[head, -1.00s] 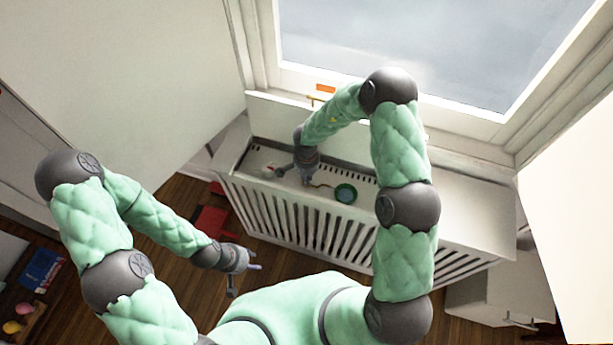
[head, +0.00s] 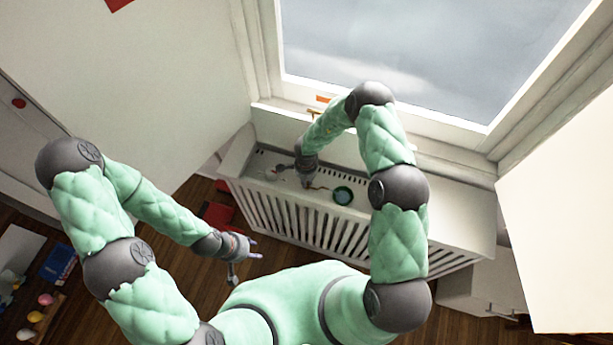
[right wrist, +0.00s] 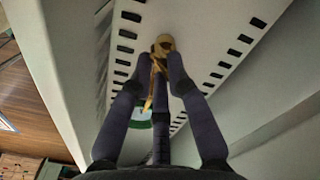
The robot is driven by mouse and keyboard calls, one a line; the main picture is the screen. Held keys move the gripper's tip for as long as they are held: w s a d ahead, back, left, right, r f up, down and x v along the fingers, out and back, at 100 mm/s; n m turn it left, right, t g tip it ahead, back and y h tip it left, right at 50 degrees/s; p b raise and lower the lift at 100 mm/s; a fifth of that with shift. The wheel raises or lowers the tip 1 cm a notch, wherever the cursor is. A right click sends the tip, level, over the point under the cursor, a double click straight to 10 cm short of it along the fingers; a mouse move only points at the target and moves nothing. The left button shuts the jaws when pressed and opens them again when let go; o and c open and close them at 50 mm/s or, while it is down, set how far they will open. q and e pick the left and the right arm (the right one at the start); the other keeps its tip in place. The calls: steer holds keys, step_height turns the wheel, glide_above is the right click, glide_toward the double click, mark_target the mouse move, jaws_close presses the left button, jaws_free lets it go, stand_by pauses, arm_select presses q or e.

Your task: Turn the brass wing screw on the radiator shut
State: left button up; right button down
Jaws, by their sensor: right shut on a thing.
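The brass wing screw (right wrist: 163,46) is on the white slotted top of the radiator (right wrist: 225,45) in the right wrist view. The fingers of my right gripper (right wrist: 160,68) are closed around it, hiding part of it. In the head view, my right gripper (head: 306,180) reaches down onto the radiator top (head: 375,205), where the screw is mostly hidden. My left gripper (head: 243,267) is empty in the air in front of the radiator, left of my body, with its fingers spread.
A green round dish (head: 343,195) stands on the radiator top just right of my right gripper. A small pale object (head: 271,174) lies to its left. A window is behind. A red object (head: 218,216) is on the wooden floor at the radiator's left end.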

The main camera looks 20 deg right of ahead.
steer(key=shift+r+m+p, duration=0.15)
steer(key=shift+m+p, duration=0.6)
steer(key=shift+m, duration=0.15)
steer(key=m+p, duration=0.1)
steer(key=m, duration=0.1)
steer(key=shift+a+m, duration=0.1)
steer(key=shift+m, duration=0.3)
steer(key=shift+w+m+p, duration=0.15)
steer(key=shift+m+p, duration=0.4)
steer(key=shift+m, duration=0.65)
steer(key=shift+w+m, duration=0.1)
steer(key=shift+m, duration=1.4)
steer(key=c, duration=1.2)
jaws_free()
